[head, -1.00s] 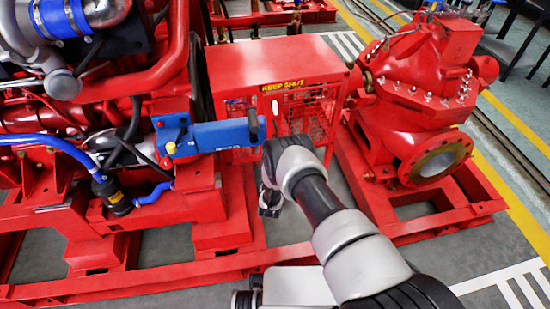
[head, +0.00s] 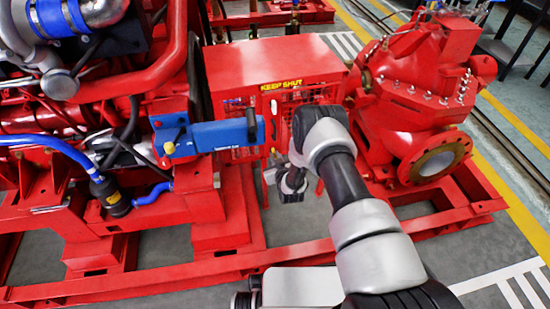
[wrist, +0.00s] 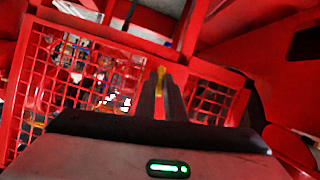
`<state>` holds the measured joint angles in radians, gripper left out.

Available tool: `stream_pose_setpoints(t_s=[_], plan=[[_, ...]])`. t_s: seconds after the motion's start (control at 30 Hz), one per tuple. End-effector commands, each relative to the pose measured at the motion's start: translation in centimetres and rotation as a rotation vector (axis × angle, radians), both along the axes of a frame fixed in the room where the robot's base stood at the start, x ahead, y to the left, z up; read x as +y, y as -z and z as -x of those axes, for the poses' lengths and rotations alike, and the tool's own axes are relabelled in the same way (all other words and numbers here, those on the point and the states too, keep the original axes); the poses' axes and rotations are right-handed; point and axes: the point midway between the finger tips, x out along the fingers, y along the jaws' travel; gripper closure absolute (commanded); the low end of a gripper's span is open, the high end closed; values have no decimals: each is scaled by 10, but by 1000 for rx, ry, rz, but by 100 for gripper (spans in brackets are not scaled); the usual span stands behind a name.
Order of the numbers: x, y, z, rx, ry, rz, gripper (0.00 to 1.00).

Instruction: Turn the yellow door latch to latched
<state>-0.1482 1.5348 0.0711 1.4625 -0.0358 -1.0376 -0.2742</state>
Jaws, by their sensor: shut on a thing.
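In the wrist view the yellow door latch (wrist: 160,74) shows as a small yellow piece between the tips of my gripper (wrist: 161,84). The dark fingers are closed on it and hide part of it. The latch stands in front of red mesh door panels (wrist: 70,85), close to the red frame. In the head view the red mesh guard box (head: 270,70) with its "KEEP SHUT" label (head: 281,85) stands behind my arm. My arm covers part of the guard's front there, and I cannot make out the latch or the fingertips.
A blue bar-shaped part (head: 215,136) with a black end sticks out left of my arm. The red engine is at the left, and a red pump (head: 415,100) with an open flange is at the right. Red base rails (head: 150,278) run along the floor.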

Motion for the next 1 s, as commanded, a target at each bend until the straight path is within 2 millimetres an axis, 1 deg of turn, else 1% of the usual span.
stream_pose_setpoints(t_s=[0.03,0.2,0.4,0.93,0.97,1.0], plan=[[-3,0,-1,9,5,-28,100],[-3,0,-1,35,3,-115,100],[-4,0,-1,52,4,-172,100],[-3,0,-1,58,3,-195,100],[-3,0,-1,57,3,-195,89],[-3,0,-1,57,3,-195,82]])
